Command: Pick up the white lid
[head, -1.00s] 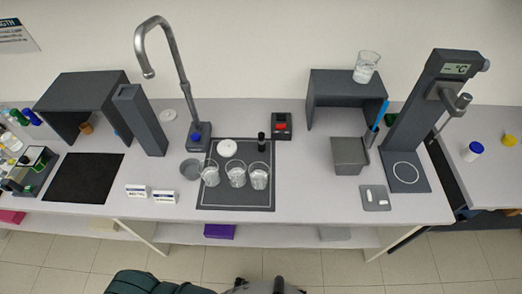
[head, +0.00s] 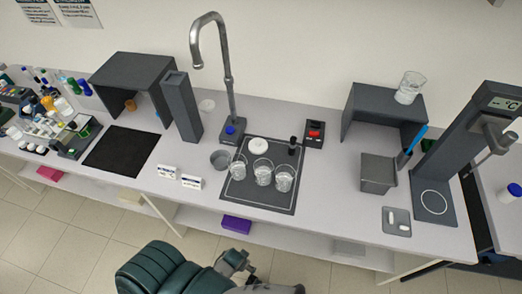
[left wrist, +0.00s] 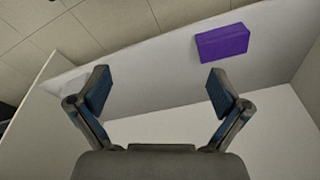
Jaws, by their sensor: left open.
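A round white lid (head: 259,146) lies flat on the dark mat (head: 240,197), behind a row of 3 glass beakers (head: 263,172). My right gripper is not in view.
A purple box (head: 237,224) sits on the shelf under the bench and shows in the left wrist view (left wrist: 222,42). The tap (head: 230,100), a small metal cup (head: 220,160), a black bottle (head: 293,146) and label cards (head: 191,182) surround the mat area.

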